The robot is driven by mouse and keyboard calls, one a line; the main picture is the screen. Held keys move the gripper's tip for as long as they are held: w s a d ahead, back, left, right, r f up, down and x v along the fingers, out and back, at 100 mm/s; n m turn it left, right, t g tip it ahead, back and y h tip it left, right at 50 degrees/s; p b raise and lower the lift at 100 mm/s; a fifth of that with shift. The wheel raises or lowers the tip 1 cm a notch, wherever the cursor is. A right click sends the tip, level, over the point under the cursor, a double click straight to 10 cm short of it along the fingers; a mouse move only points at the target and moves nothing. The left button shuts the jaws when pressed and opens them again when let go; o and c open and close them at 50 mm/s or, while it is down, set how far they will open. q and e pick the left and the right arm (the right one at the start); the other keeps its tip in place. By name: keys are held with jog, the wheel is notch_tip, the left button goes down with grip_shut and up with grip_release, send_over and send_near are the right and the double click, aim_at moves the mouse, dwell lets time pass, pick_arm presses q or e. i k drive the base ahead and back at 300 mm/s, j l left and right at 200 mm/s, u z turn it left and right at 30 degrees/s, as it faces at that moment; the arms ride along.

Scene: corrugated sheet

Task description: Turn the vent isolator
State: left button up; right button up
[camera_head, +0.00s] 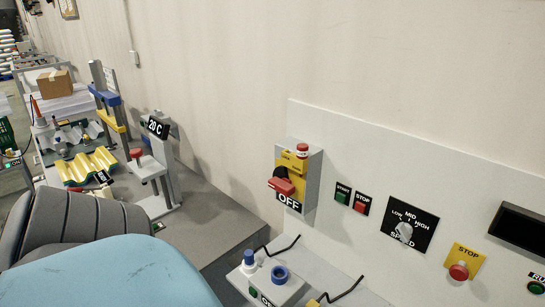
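A grey box with a yellow plate, a red rotary handle and an OFF label is fixed to the wall panel; I take it to be the vent isolator (313,178), though no vent label is readable. Its red handle (281,186) sticks out above the OFF label, tilted slightly. A small red-topped piece (302,148) sits at the top of the box. Neither of my grippers shows in the head view, so nothing is seen touching the handle.
Right of the box are green START (342,194) and red STOP (362,204) buttons, a speed selector (405,232) and a yellow-backed stop button (459,271). A small station with blue knobs (281,274) stands below. A 20 C stand (151,170) is left.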

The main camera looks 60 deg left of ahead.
aim_at(280, 182)
jog(key=u, duration=1.75)
jog(key=j+u, duration=0.1)
jog(key=u, duration=0.35)
jog(key=k+j+u, duration=0.1)
jog(key=u, duration=0.4)
